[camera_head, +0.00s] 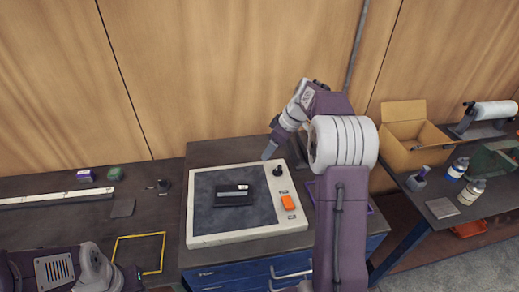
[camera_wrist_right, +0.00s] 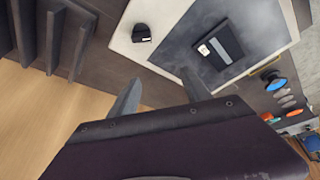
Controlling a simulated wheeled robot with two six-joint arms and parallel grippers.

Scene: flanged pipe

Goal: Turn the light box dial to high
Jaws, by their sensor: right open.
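The light box (camera_head: 247,239) has a white frame, a dark panel and an orange switch (camera_head: 289,201). A black dial (camera_head: 278,170) stands on its right border near the back corner. My right gripper (camera_head: 268,154) is above the back border, apart from the dial. It also shows open and empty in the right wrist view (camera_wrist_right: 162,80). Only part of my left arm shows, bottom left.
A dark cartridge-like object (camera_head: 233,195) lies on the panel. The light box stands on a dark bench with blue drawers (camera_head: 235,279). A cardboard box (camera_head: 408,150) and bottles (camera_head: 457,169) are on the right table. A yellow outline (camera_head: 139,236) and small items lie left. The wood wall is close behind.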

